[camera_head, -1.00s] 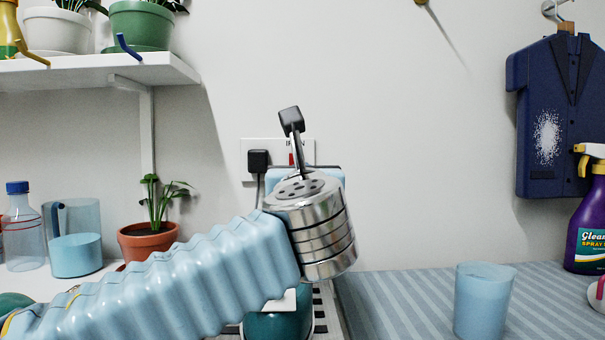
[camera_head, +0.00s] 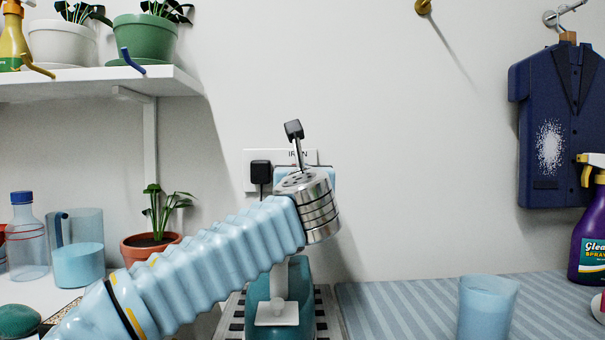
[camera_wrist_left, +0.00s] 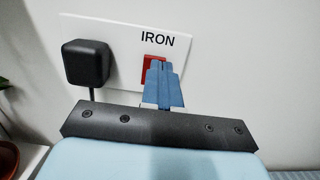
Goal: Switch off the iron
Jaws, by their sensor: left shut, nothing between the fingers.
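A white wall plate (camera_head: 281,155) labelled IRON holds a black plug (camera_head: 261,173) with a cord. In the left wrist view, the plate (camera_wrist_left: 205,65) carries a red switch (camera_wrist_left: 147,74) right of the plug (camera_wrist_left: 86,62). My left gripper (camera_wrist_left: 163,64) is shut and empty, its blue fingertips in front of the switch and covering much of it. I cannot tell whether they touch it. In the head view my wrist hides the fingers and most of the switch. A teal object (camera_head: 258,290), probably the iron, is partly behind my arm. My right gripper is out of view.
A potted plant (camera_head: 150,240), a jug (camera_head: 80,262) and a bottle (camera_head: 26,245) stand at left under a shelf (camera_head: 170,80). A light blue cup (camera_head: 487,308) and a purple spray bottle (camera_head: 590,240) stand at right on striped cloth (camera_head: 405,300).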

